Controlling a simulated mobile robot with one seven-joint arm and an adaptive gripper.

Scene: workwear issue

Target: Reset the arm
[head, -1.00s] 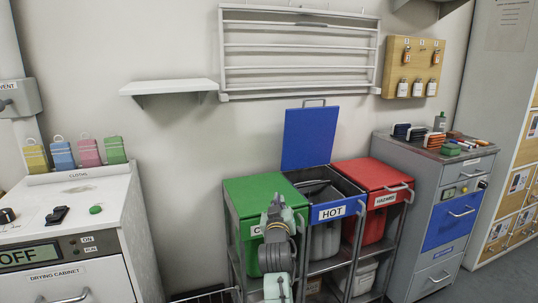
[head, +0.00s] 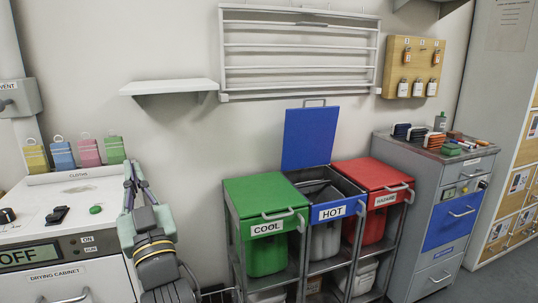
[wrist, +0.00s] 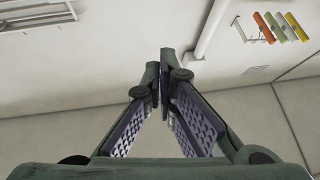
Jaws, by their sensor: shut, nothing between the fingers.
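My gripper (head: 129,168) stands upright beside the right edge of the drying cabinet in the head view, with its fingers pointing up. In the wrist view my gripper (wrist: 160,75) has its two fingertips together with nothing between them. No object touches the fingers in either view.
The drying cabinet (head: 62,235) is close on the left, with several coloured cloth blocks on it. The green COOL bin (head: 262,196) is shut, the blue HOT bin's lid (head: 309,138) stands open, and the red bin (head: 371,174) is shut. A white shelf (head: 168,87) hangs above.

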